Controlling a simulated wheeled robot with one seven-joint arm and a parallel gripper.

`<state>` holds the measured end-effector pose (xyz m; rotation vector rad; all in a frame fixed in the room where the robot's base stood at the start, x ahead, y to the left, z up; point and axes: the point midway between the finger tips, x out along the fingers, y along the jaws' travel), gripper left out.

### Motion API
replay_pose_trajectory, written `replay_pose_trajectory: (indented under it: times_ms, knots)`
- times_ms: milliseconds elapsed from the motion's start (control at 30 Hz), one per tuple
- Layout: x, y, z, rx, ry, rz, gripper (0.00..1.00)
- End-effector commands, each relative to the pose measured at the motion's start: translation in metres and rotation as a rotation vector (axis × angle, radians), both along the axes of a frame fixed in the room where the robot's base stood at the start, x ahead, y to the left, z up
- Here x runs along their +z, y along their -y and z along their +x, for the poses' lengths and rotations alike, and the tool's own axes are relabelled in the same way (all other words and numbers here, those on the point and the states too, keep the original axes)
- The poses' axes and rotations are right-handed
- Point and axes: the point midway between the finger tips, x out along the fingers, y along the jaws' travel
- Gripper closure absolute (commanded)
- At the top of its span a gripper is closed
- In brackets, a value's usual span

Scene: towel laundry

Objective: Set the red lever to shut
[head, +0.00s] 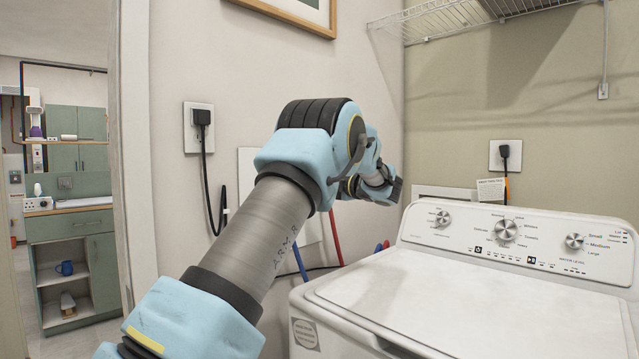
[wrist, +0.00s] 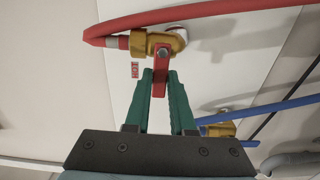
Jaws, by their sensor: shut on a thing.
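In the wrist view, the red lever (wrist: 162,66) hangs from a brass valve (wrist: 154,42) and points down in the picture, across the line of the valve body. A small red HOT label (wrist: 135,70) is beside it. My gripper (wrist: 161,80) has two green fingers, one on each side of the lever, shut on its lower part. In the head view, the lever and fingers are hidden behind my wrist.
A red hose (wrist: 235,10) joins the hot valve. A second brass valve (wrist: 221,130) with a blue hose (wrist: 275,112) lies lower right. In the head view, a white washer (head: 420,290) stands right, below a wire shelf (head: 470,18).

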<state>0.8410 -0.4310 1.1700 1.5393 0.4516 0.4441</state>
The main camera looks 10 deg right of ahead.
Motion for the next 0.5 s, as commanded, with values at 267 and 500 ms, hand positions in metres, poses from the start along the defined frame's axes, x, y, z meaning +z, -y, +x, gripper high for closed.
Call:
replay_pose_trajectory:
  times_ms: [267,500]
  knots:
    - [-0.0006,-0.0005,0.0,0.001,-0.001,0.002,1.0]
    - [-0.0003,-0.0004,0.0,0.001,-0.001,0.001,0.52]
